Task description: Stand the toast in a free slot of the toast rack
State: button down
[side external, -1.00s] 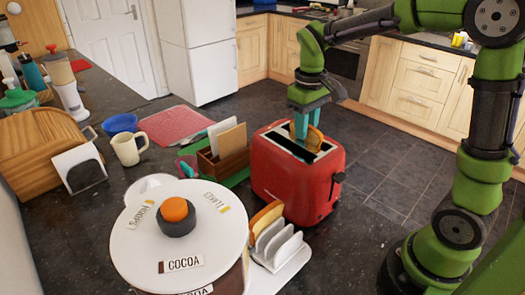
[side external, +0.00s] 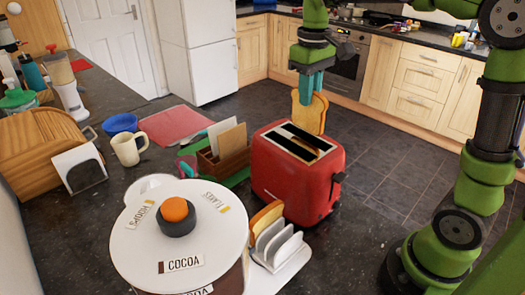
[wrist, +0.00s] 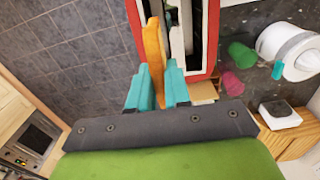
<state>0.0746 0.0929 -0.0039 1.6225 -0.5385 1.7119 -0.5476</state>
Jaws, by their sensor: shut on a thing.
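In the wrist view the toast (wrist: 154,50) sits between the two fingers (wrist: 158,85), beside the toaster (wrist: 211,30). The white toast rack (side external: 275,245) stands in front of the toaster. One slice of toast (side external: 266,216) stands at its back left end; the slots nearer the front right look empty.
The large cocoa canister (side external: 180,240) stands close to the rack's left. A wooden letter holder (side external: 225,160) with cards is left of the toaster. A cream mug (side external: 128,149) and blue bowl (side external: 120,123) are farther left.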

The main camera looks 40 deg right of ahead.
notch_tip(320, 180, up, 6)
jog(key=shift+r, duration=0.1)
jog(key=s+a+n, duration=0.5)
jog(key=a+n, duration=0.4)
jog(key=s+a+n, duration=0.6)
jog(key=a+n, duration=0.3)
jog(key=a, duration=0.1)
notch_tip(320, 180, down, 24)
jog(key=shift+w+d, duration=0.15)
dwell(0.4)
dwell(0.3)
jog(key=c, duration=1)
grip_release()
